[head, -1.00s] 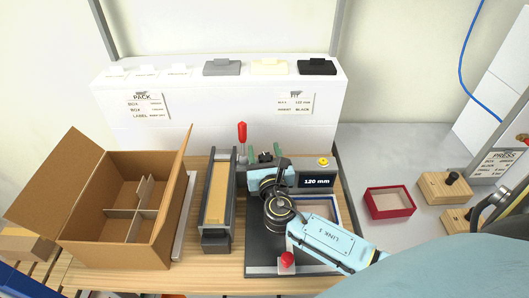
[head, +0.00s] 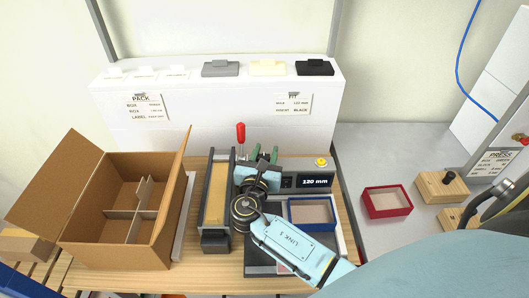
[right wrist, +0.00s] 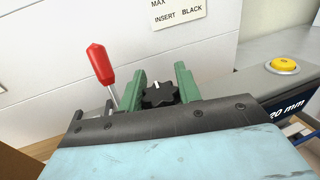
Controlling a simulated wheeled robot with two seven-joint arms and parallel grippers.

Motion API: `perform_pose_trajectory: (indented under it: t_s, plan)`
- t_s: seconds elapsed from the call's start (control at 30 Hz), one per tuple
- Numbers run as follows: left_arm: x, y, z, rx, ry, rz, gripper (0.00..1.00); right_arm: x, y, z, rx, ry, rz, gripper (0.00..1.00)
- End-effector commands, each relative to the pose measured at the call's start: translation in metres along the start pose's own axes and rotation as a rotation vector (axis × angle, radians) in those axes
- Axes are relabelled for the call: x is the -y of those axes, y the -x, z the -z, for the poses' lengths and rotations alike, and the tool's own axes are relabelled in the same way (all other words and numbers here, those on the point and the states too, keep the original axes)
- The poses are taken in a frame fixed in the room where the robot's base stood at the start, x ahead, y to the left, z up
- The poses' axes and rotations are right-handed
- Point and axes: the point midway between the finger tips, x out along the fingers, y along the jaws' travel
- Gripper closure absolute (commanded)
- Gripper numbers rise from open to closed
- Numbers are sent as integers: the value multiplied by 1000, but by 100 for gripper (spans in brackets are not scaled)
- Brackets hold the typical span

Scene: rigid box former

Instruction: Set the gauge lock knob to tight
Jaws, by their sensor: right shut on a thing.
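The gauge lock knob (right wrist: 159,96) is a black, star-shaped knob with a white mark that points nearly straight up in the right wrist view. My right gripper (right wrist: 160,88) has its two green fingers on either side of the knob and is shut on it. In the head view the right gripper (head: 266,155) is at the gauge, left of the housing with the 120 mm display (head: 315,181), and it mostly hides the knob. My left gripper is not in view.
A red-handled lever (head: 241,133) stands just left of the gripper. A yellow button (head: 321,162) is on the right of the housing. An open divided carton (head: 154,238) is at left, a red tray (head: 387,212) at right. The white shelf wall (head: 215,130) is close behind.

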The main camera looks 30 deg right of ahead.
Motion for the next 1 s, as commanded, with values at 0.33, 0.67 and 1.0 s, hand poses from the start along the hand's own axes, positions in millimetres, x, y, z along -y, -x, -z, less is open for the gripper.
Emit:
perform_pose_trajectory:
  t_s: [0.33,0.67,1.0]
  plan:
    - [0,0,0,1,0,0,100,0,0,1,-1,0,1,53]
    - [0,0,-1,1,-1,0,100,0,0,0,-1,0,0,45]
    - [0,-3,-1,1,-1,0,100,0,47,2,-4,-1,-2,45]
